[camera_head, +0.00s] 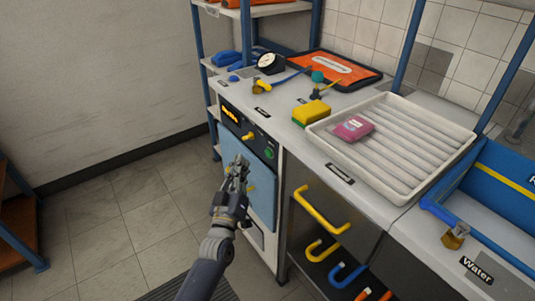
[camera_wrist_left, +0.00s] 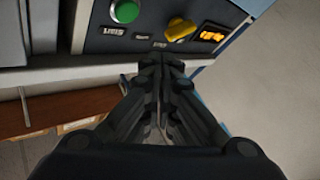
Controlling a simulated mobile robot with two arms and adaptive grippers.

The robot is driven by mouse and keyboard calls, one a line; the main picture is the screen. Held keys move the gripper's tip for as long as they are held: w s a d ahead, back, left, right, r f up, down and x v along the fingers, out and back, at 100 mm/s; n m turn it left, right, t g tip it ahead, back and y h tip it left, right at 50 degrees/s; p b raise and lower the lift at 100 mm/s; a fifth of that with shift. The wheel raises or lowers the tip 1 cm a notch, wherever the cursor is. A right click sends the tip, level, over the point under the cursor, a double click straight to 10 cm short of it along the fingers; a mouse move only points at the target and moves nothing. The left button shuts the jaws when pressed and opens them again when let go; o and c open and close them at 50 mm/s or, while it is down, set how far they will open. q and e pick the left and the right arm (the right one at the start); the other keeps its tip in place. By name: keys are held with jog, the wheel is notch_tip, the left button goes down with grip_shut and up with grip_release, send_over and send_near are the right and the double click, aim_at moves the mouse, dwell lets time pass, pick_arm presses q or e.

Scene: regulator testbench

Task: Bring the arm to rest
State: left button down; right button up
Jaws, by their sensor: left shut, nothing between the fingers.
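My left gripper (camera_head: 238,168) is shut and empty. In the head view it is in front of the blue door of the test bench cabinet (camera_head: 262,190), below the control panel (camera_head: 247,132). I cannot tell whether it touches the door. In the left wrist view the closed fingers (camera_wrist_left: 158,75) point toward the panel, which has a green button (camera_wrist_left: 125,11), a yellow knob (camera_wrist_left: 180,29) and a lit orange display (camera_wrist_left: 211,36). My right gripper is in neither view.
On the counter are a yellow sponge (camera_head: 311,113), a pressure gauge (camera_head: 270,63) and a white ribbed tray (camera_head: 440,137) holding a pink item (camera_head: 353,128). A yellow handle (camera_head: 322,212) sticks out right of the cabinet. The tiled floor (camera_head: 100,225) at left is clear.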

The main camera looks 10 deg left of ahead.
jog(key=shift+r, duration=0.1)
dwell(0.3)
